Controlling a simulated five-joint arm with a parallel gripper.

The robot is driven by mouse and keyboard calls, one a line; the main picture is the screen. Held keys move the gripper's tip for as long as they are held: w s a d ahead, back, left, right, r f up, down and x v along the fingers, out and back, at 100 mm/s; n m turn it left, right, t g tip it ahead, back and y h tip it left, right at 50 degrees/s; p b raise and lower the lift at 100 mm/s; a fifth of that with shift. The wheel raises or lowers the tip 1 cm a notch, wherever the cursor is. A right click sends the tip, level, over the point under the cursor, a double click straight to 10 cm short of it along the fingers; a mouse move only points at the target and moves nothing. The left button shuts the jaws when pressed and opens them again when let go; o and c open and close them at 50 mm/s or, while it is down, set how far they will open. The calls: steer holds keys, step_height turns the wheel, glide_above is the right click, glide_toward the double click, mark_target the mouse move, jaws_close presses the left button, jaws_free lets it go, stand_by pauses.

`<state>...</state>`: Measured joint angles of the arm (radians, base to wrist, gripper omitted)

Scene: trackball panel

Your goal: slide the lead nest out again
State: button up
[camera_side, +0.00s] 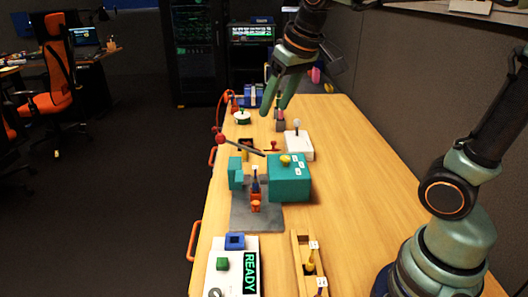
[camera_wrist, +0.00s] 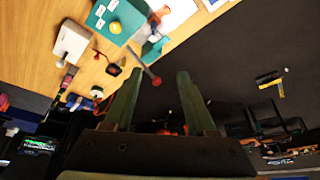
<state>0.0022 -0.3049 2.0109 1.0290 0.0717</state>
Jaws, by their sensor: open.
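A teal fixture (camera_side: 289,180) stands on a grey base plate (camera_side: 244,215) mid-table, with a separate teal block (camera_side: 235,173) at its left. An orange and blue piece (camera_side: 256,200) sits between them; I cannot tell for certain whether it is the lead nest. A grey lever with a red ball knob (camera_side: 219,138) sticks out to the left from the fixture. In the wrist view the knob (camera_wrist: 156,81) appears between the fingers, but apart from them. My gripper (camera_side: 273,109) is open and empty, above the far part of the table.
In front are a white READY panel (camera_side: 222,270) and a wooden tray (camera_side: 301,258). Orange handles (camera_side: 193,241) line the left edge. The table's right side is clear.

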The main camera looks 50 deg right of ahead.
steer(key=w, duration=0.7)
steer(key=shift+w+r+m+g, duration=0.4)
steer(key=shift+r, duration=0.05)
steer(key=shift+f, duration=0.1)
steer(key=n+g, duration=0.2)
steer(key=g, duration=0.2)
glide_toward(256, 202)
step_height(256, 202, down, 8)
steer(key=shift+s+f, duration=0.1)
steer(key=shift+f, duration=0.15)
jaws_close()
stand_by(0.9)
